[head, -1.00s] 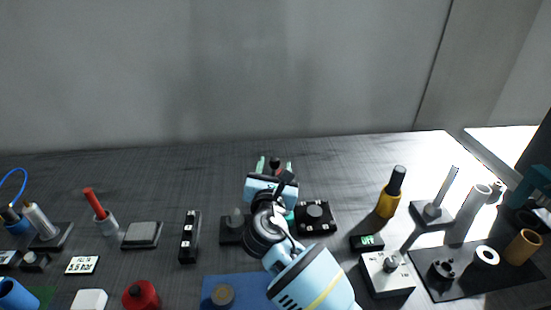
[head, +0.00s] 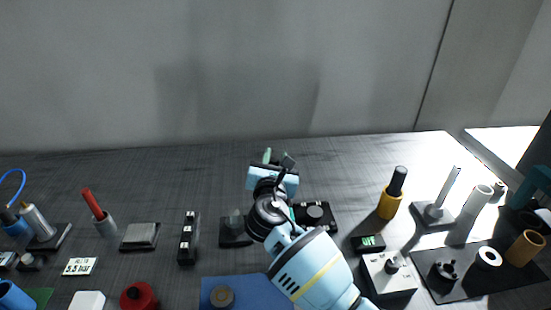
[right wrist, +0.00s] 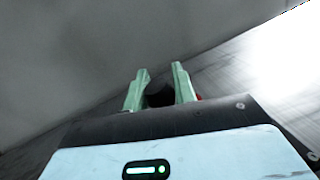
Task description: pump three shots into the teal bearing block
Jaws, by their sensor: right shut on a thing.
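My right gripper (head: 277,159) is above the back middle of the bench, its arm coming up from the lower right. In the right wrist view its green fingers (right wrist: 160,88) are closed around a dark, rounded thing (right wrist: 159,96), with a bit of red beside the right finger. My wrist hides most of what is held, so I cannot tell its full shape. A small teal patch (head: 292,213) shows beside my wrist, next to a black block with buttons (head: 315,215); it may be the teal bearing block, mostly hidden. My left gripper is not in view.
A yellow bottle with black top (head: 390,196), a small green-lit display (head: 369,243) and a grey box with a knob (head: 388,277) stand right of my arm. A blue mat (head: 250,290) lies in front. A teal part (head: 539,183) shows at the right edge.

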